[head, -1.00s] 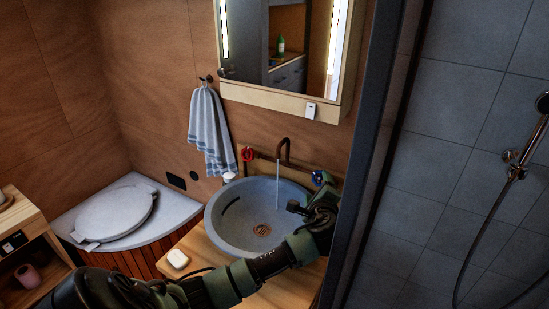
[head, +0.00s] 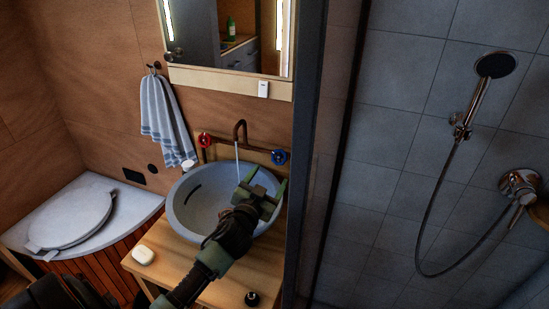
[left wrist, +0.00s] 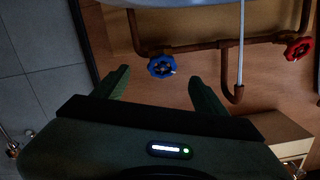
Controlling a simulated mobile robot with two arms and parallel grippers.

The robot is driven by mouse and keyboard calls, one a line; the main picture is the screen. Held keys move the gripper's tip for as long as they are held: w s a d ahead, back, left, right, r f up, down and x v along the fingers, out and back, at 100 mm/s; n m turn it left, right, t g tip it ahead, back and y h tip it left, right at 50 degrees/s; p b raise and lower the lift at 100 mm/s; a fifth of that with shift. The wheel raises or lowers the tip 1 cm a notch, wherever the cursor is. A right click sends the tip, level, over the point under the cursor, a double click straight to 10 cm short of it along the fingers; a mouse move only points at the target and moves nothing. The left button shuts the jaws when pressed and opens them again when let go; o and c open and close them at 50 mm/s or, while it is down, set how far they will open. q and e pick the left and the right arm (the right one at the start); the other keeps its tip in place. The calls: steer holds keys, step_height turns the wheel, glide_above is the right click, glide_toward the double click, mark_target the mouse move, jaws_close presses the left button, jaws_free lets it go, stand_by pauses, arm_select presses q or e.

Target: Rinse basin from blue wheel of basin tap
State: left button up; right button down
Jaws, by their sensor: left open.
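The blue wheel (head: 279,157) is on the right of the copper tap pipe, behind the round grey basin (head: 182,213). The red wheel (head: 204,140) is on the left. A thin stream of water (head: 238,163) falls from the tap spout (head: 240,126) into the basin. My left gripper (head: 264,186) is over the basin's right side, open and empty, apart from the blue wheel. In the left wrist view, the blue wheel (left wrist: 161,67) shows beyond and between the open fingers (left wrist: 158,84); the red wheel (left wrist: 299,48) is far right. My right gripper is not visible.
A dark post (head: 306,150) stands right of the basin, before the tiled shower. A white soap bar (head: 143,255) and a small dark bottle (head: 252,299) are on the wooden counter (head: 210,292). A striped towel (head: 162,118) hangs left of the mirror.

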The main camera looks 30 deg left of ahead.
mark_target(278, 157)
arm_select(q)
steer(key=w+a+n, duration=0.1)
steer(key=w, duration=0.2)
steer(key=w+a+p, duration=0.1)
steer(key=w, duration=0.2)
steer(key=w+a+n, duration=0.1)
steer(key=w, duration=0.3)
steer(key=shift+w+r+n+t, duration=0.1)
steer(key=shift+r+n+t, duration=0.2)
steer(key=shift+t, duration=0.1)
steer(key=c, duration=1.4)
